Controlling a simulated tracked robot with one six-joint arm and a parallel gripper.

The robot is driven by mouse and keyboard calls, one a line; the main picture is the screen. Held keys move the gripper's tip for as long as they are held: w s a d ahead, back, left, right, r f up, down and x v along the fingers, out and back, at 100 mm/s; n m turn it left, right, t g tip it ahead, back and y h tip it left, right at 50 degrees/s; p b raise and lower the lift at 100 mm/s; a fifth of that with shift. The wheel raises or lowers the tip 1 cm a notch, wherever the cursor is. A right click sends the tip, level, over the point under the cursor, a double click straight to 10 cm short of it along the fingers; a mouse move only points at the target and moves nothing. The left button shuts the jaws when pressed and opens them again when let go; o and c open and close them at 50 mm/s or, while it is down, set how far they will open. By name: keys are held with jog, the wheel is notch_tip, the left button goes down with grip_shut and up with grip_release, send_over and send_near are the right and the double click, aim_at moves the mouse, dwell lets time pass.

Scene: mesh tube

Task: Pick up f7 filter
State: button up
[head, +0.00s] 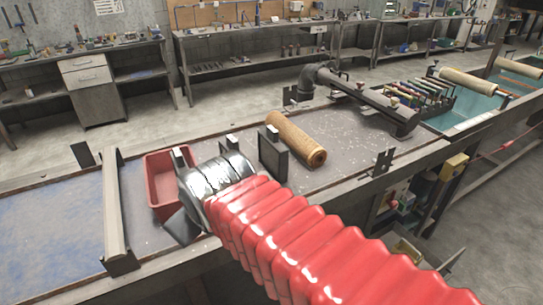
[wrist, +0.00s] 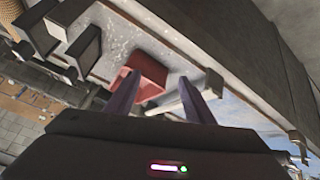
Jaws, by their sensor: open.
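A tan, mesh-like tube (head: 297,140) lies on its side on the grey workbench in the head view, with its open end towards me. I read no label, so I cannot tell for sure that it is the f7 filter. In the wrist view a brown rounded thing (wrist: 8,66) at the left edge may be the same tube. My gripper (wrist: 158,76) is open, with its two dark fingers apart and nothing seen between them but the red bin beyond. In the head view my red-sleeved arm ends left of the tube, and the fingers are mostly hidden.
A red bin (head: 160,203) stands on the bench left of my wrist. A dark upright panel (head: 275,158) stands close to the tube's left side. A black pipe (head: 364,94) lies behind and right. A metal rail (head: 117,215) crosses the bench at left. Bare bench lies right of the tube.

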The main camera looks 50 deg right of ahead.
jog(key=w+d+r+n+t+h, duration=0.2)
jog(key=w+d+r+n, duration=0.25)
jog(key=d, duration=0.45)
jog(key=w+d+r+n+t+h, duration=0.3)
jog(key=d+r+n, duration=0.15)
jog(key=d, duration=0.35)
jog(key=w+d+r+n+t+h, duration=0.25)
jog(key=w+d+r, duration=0.2)
jog(key=d, duration=0.45)
jog(key=n+y, duration=0.2)
jog(key=n, duration=0.8)
send_over(284, 151)
jog(key=a, duration=0.3)
notch_tip(284, 151, down, 6)
jog(key=s+f+n+y, duration=0.1)
jog(key=f+n, duration=0.2)
jog(key=s+d+f+n+g+y, duration=0.1)
jog(key=s+f+n, duration=0.1)
jog(key=f+n, duration=0.1)
jog(key=s+f+n+g+y, duration=0.1)
jog(key=s+f+n, duration=0.1)
jog(key=f, duration=0.3)
jog(key=shift+s+d+n, duration=0.1)
jog(key=shift+d+n, duration=0.05)
jog(key=shift+n, duration=0.6)
jog(key=shift+x, duration=4.3)
